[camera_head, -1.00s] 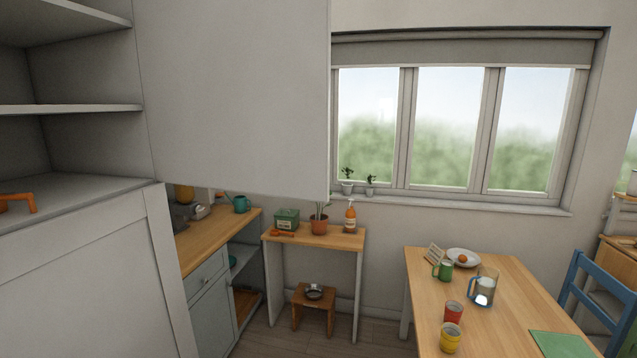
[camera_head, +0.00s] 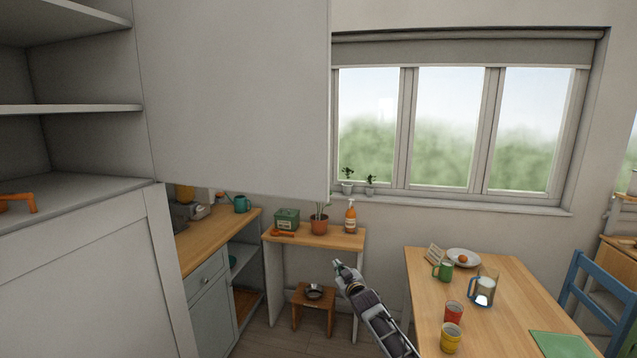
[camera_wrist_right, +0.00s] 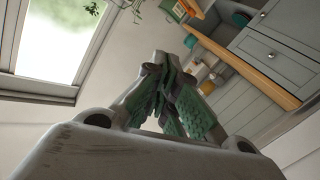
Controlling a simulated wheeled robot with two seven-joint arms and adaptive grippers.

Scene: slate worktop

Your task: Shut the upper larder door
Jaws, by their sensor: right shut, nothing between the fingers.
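The upper larder door (camera_head: 235,95) is a plain pale grey panel in the head view. It stands wide open, hinged on the right side of the larder (camera_head: 88,108), whose shelves show at the left. My right gripper (camera_head: 338,266) is below and to the right of the door's lower free corner, apart from it in the picture. Its green-padded fingers are shut and empty in the right wrist view (camera_wrist_right: 172,75). The door is not recognisable in the wrist view. My left gripper is not in view.
An orange object (camera_head: 18,203) lies on the larder's bottom shelf. Behind my right gripper stand a narrow side table (camera_head: 340,240) with a plant pot and bottle, and a small stool (camera_head: 314,302). A dining table (camera_head: 510,300) with cups stands at the right.

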